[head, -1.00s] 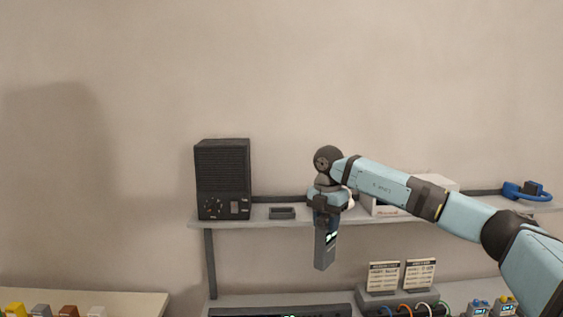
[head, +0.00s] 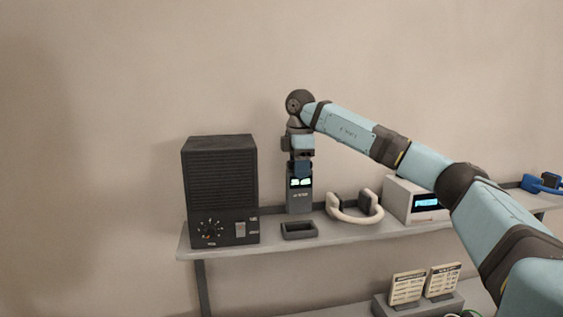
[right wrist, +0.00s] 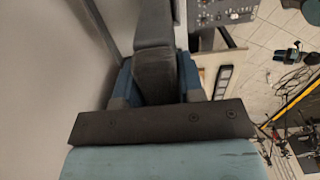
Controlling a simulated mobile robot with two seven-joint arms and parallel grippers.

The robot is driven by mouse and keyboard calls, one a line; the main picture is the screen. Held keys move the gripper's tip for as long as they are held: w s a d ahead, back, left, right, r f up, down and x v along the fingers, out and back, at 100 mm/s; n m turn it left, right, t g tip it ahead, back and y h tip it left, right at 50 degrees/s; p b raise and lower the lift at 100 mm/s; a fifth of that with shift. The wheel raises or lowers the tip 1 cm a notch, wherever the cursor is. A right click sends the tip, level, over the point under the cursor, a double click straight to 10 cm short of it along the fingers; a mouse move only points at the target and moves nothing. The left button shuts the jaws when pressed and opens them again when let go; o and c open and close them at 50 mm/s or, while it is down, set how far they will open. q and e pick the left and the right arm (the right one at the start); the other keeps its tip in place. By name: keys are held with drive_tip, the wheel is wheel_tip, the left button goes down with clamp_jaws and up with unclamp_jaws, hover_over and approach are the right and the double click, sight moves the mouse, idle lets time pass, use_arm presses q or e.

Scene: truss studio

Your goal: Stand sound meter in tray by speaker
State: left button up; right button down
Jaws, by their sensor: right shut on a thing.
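The sound meter (head: 300,196) is a grey upright handheld box with a lit display near its top. My right gripper (head: 301,167) is shut on its upper end from above. The meter hangs roughly vertical just behind and above the small dark tray (head: 299,231), which looks empty. Whether its lower end touches the shelf I cannot tell. The black speaker (head: 220,190) stands left of the tray. In the right wrist view the dark grey meter (right wrist: 156,60) sits between the blue fingers. My left gripper is not in view.
The grey shelf (head: 345,236) carries cream headphones (head: 354,207) right of the tray and a white box with a blue display (head: 413,201) farther right. A blue item (head: 541,183) lies at the far right. Two cards (head: 425,285) stand below. The wall behind is bare.

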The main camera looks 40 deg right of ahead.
sight(301, 186)
drive_tip(key=shift+w, duration=0.15)
drive_tip(key=shift+s+f+b, duration=0.15)
drive_tip(key=shift+s+b, duration=0.25)
drive_tip(key=shift+s, duration=0.1)
drive_tip(key=shift+s+f, duration=0.2)
drive_tip(key=shift+f, duration=0.05)
drive_tip(key=f+b, duration=0.3)
drive_tip(key=shift+w+f, duration=0.3)
drive_tip(key=shift+f, duration=0.35)
drive_tip(key=shift+s+b, duration=0.15)
drive_tip(key=shift+b, duration=0.15)
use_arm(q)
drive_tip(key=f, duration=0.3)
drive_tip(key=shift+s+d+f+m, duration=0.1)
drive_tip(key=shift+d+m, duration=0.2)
use_arm(e)
drive_tip(key=shift+f, duration=0.1)
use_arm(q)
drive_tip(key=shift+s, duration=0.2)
